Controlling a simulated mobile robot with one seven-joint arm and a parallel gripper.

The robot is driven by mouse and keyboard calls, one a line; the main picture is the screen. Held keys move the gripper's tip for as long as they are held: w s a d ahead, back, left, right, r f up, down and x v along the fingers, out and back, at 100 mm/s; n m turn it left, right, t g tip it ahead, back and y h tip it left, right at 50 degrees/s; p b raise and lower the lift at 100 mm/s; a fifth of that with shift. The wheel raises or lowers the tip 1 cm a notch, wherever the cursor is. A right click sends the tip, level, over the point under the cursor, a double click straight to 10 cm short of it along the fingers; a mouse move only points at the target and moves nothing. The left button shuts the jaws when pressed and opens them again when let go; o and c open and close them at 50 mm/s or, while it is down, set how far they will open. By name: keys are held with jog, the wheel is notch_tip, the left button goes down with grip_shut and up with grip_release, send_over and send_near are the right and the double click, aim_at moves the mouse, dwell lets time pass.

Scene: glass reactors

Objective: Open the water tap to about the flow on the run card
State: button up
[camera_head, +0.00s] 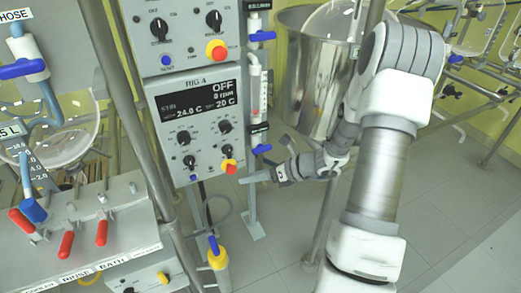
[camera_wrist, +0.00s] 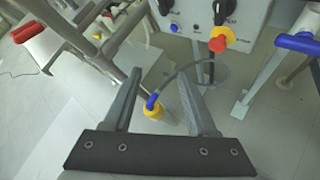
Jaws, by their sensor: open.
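My gripper (camera_head: 243,181) is low in front of the rig, open and empty; in the wrist view its two fingers (camera_wrist: 160,77) are spread apart. A blue tap handle (camera_head: 262,148) is on the white vertical pipe, just above and right of my fingertips and apart from them. A blue handle on a white valve also shows at the right edge of the wrist view (camera_wrist: 297,42), outside the fingers. A clear flow tube (camera_head: 256,95) stands above the tap; its reading is too small to tell. Another blue handle (camera_head: 262,36) is higher on the pipe. No run card is readable.
The control box (camera_head: 197,120) shows OFF and 0 rpm. A yellow fitting with a blue top (camera_head: 218,258) stands below it. Red-handled valves (camera_head: 67,244) line the left bench. A steel vessel (camera_head: 312,85) stands behind my arm. Floor is clear at lower right.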

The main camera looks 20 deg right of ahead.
jog(key=w+d+f+m+t, duration=0.2)
jog(key=d+f+m+t, duration=0.25)
jog(key=m, duration=0.45)
jog(key=m+t+h+b, duration=0.1)
jog(key=m+t+h, duration=0.5)
jog(key=m+h, duration=0.5)
send_near(263, 151)
jog(key=w+y+b, duration=0.1)
jog(key=w, duration=0.2)
jog(key=w+d+m+b, duration=0.1)
jog(key=w, duration=0.2)
jog(key=w+y+b, duration=0.1)
jog(key=w+b, duration=0.1)
jog(key=shift+w+d+r+m+y, duration=0.15)
jog(key=shift+w+m+y, duration=0.15)
jog(key=shift+w+m, duration=0.1)
grip_shut()
